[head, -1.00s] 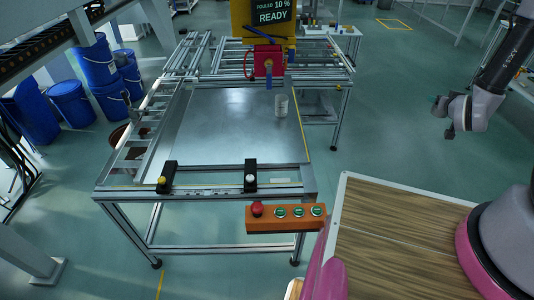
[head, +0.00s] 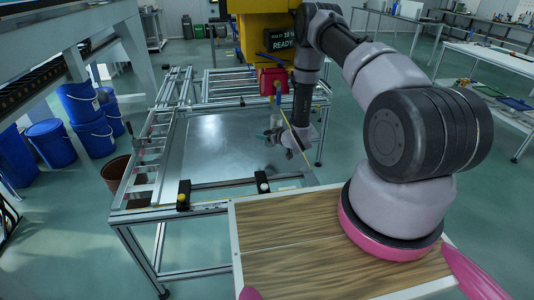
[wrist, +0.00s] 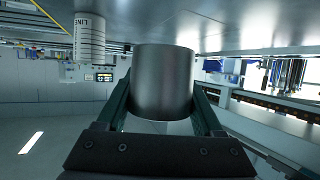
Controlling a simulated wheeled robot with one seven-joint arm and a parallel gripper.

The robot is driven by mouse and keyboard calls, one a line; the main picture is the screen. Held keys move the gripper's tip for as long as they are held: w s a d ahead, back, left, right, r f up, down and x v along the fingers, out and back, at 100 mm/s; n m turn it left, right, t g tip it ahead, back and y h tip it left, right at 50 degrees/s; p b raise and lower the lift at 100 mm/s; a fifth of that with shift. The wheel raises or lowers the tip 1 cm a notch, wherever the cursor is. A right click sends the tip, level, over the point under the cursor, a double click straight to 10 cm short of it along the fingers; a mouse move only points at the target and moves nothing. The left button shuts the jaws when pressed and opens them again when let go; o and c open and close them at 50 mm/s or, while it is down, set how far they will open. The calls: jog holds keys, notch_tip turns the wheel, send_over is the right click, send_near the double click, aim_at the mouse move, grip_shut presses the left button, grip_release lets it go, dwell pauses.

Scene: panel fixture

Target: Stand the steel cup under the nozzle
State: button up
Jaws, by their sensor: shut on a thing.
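My gripper (wrist: 162,100) is shut on the steel cup (wrist: 163,78), a plain dark grey cylinder between its green fingers in the wrist view. I cannot tell whether the cup touches the metal plate. In the head view my gripper (head: 279,139) is over the right part of the plate, and the cup is too small to make out. The nozzle (head: 277,88), a blue piece, hangs by the red box (head: 271,77) on the yellow machine, beyond my gripper.
The metal plate (head: 212,138) lies in an aluminium frame table with black clamps (head: 184,193) at its front edge. A pale cylinder lettered "LINE" (wrist: 89,38) is left of the cup in the wrist view. Blue drums (head: 80,103) stand at the left. The plate's middle is clear.

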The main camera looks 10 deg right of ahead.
aim_at(267, 154)
jog(key=shift+d+f, duration=0.15)
jog(key=shift+f, duration=3.35)
jog(key=shift+f, duration=0.15)
jog(key=o, duration=1.5)
jog(key=shift+r, duration=0.2)
jog(key=v, duration=1.2)
